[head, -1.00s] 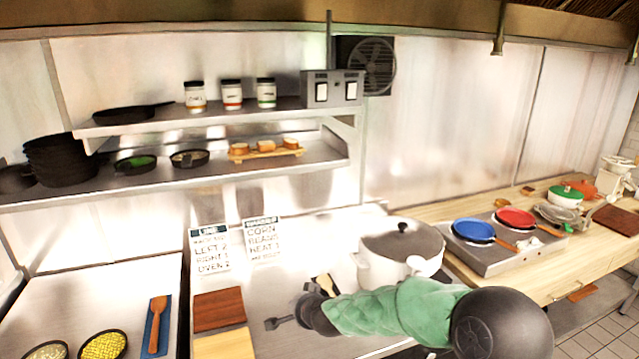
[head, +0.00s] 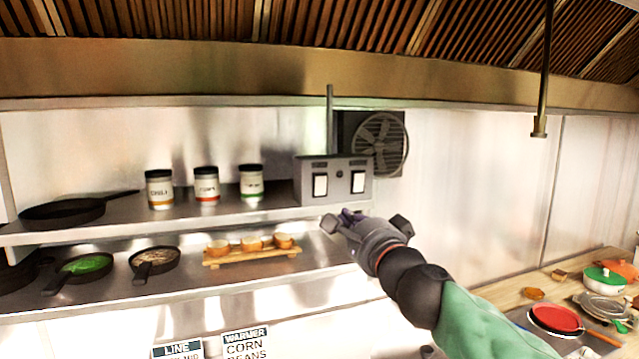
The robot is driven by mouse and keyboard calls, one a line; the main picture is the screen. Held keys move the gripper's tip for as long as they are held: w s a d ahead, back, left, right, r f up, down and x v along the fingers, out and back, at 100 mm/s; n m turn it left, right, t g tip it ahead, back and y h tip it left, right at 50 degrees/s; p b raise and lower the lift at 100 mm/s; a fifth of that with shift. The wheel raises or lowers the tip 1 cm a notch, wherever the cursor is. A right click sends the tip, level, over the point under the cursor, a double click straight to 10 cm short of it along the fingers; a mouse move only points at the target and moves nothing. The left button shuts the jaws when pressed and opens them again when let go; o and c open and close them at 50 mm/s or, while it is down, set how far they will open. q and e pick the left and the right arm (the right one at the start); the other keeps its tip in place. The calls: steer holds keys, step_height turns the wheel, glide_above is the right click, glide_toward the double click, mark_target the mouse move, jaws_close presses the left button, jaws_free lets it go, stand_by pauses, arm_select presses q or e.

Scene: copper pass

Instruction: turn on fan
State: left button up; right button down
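The fan (head: 381,143) is a dark square unit with a round grille, set on the back wall behind the right end of the upper shelf. In front of it on that shelf stands a grey switch box (head: 341,196) with two white rocker switches, the left switch (head: 320,185) and the right switch (head: 358,181). My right gripper (head: 350,222) is raised just below and in front of the box, pointing up and away, apart from the switches as far as I can tell. Its fingers look spread with nothing between them. My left gripper is out of view.
Three labelled jars (head: 206,186) and a black pan (head: 62,212) stand on the upper shelf (head: 250,212). The lower shelf (head: 190,278) holds small skillets and a wooden board with cups (head: 252,250). A rod (head: 543,70) hangs from the hood at right.

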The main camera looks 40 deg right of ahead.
steer(key=shift+s+d+r, duration=0.1)
steer(key=shift+s+r, duration=0.25)
steer(key=shift+r, duration=0.35)
steer(key=shift+w, duration=0.1)
glide_toward(321, 183)
steer(key=x, duration=0.5)
steer(key=shift+w+f, duration=0.1)
steer(key=shift+w, duration=0.05)
steer(key=shift+x, duration=0.9)
